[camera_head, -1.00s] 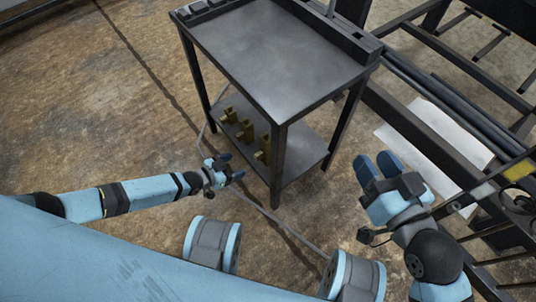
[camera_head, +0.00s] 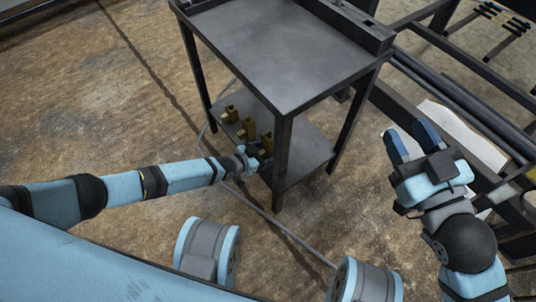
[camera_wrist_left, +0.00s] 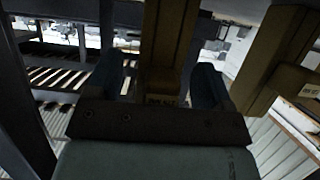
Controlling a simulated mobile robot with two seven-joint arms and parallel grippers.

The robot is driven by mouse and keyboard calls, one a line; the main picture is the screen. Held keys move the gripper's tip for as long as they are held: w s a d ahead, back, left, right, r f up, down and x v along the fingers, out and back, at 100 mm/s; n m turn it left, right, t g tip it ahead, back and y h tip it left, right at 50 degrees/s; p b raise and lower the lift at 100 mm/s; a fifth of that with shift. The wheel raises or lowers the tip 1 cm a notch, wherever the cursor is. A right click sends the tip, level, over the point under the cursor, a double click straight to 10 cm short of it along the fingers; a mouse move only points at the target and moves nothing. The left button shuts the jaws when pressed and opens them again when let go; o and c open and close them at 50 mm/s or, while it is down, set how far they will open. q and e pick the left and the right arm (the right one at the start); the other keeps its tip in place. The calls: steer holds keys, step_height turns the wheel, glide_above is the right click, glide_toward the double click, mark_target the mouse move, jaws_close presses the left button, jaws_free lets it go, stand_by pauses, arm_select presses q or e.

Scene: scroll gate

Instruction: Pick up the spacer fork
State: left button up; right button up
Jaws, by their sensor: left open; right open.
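Several yellow-brown spacer forks stand in a row on the cart's lower shelf, a far one (camera_head: 231,114), a middle one (camera_head: 247,127) and a near one (camera_head: 266,142). My left gripper (camera_head: 263,160) is at the shelf's left edge, by the near fork. In the left wrist view, a fork (camera_wrist_left: 168,45) with a small label stands between its open blue fingers; contact cannot be told. Another fork (camera_wrist_left: 275,55) is just right of the fingers. My right gripper (camera_head: 409,142) is open and empty, right of the cart.
The dark metal cart has a bare top (camera_head: 275,55) and thin legs around the lower shelf (camera_head: 305,150). A dark frame with long bars (camera_head: 460,105) lies to the right.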

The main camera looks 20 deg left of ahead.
arm_select(q)
steer(key=c, duration=1.1)
steer(key=shift+r, duration=0.1)
jaws_close()
steer(key=shift+r, duration=0.1)
